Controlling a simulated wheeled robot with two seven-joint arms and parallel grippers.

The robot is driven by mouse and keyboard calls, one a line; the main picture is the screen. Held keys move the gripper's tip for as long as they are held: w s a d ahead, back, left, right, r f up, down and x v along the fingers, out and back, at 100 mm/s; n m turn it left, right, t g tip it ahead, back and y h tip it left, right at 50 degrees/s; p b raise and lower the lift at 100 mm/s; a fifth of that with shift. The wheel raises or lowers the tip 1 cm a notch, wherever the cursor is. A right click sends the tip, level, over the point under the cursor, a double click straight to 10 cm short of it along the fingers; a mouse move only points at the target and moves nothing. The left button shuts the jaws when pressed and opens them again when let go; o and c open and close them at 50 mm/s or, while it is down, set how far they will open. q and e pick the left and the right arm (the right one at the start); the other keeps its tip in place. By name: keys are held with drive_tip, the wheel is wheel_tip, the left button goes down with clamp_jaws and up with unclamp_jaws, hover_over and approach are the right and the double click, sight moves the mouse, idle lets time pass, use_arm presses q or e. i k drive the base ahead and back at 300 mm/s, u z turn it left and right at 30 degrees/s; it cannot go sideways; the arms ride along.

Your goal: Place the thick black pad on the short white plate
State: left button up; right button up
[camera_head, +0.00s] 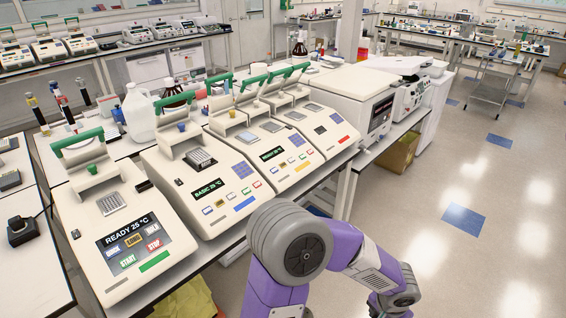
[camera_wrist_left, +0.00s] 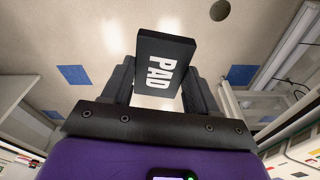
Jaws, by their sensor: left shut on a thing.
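The thick black pad (camera_wrist_left: 165,62), with "PAD" in white letters, is between the fingers of my left gripper (camera_wrist_left: 160,88) in the left wrist view. The gripper is shut on it and holds it over open floor, apart from any surface. The pad does not show in the head view. A low pale plate (camera_head: 111,203) lies in the nearest thermal cycler (camera_head: 75,225), whose lid is raised. A taller plate (camera_head: 200,159) stands in the second cycler (camera_head: 226,210). I cannot surely tell which one is the short white plate. My right gripper is not in view.
More cyclers with raised green-handled lids (camera_head: 262,78) stand along the bench. A purple arm of mine crosses the lower middle. Open floor (camera_head: 430,240) lies to the right.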

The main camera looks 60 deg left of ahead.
sight(246, 136)
drive_tip(key=u, duration=0.6)
drive_tip(key=i, duration=1.25)
drive_tip(key=u, duration=1)
